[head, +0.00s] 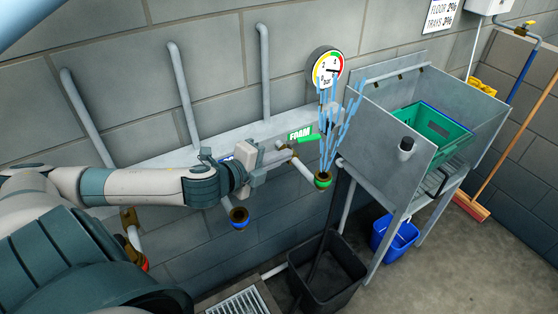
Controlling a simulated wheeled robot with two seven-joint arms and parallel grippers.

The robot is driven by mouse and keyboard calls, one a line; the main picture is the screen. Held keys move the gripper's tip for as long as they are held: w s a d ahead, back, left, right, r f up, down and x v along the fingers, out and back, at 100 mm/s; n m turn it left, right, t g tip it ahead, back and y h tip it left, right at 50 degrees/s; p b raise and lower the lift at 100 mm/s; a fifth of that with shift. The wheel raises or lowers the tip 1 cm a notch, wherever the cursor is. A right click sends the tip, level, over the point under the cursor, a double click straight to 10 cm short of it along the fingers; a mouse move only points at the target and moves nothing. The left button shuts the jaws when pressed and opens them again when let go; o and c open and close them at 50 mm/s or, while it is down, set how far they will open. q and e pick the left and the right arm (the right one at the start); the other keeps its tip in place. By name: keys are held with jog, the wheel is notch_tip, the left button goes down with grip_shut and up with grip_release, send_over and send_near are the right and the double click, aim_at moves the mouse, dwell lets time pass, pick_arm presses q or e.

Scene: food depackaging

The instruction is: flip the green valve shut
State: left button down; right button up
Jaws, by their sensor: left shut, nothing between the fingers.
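The green valve's lever (310,138) shows just below the green FOAM label (299,132) on the wall panel. Its pipe runs down to a brass outlet with a green ring (323,180). Light-blue streams (342,120) fan out above this outlet. My left gripper (287,153) reaches in from the left, with its fingertips close to the valve's pipe and lever. It is shut with nothing in it. I cannot tell whether it touches the valve. The gripper covers part of the valve body. My right gripper is out of view.
A blue-ringed outlet (239,217) hangs below my left wrist, and a red-ringed one (144,262) is farther left. A black bin (327,275) stands below. A grey sink (376,125) with a green crate (432,133) is to the right. A pressure gauge (327,68) hangs above.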

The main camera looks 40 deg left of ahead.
pick_arm(q)
jog(key=shift+s+r, duration=0.2)
jog(key=shift+s, duration=0.25)
dwell(0.4)
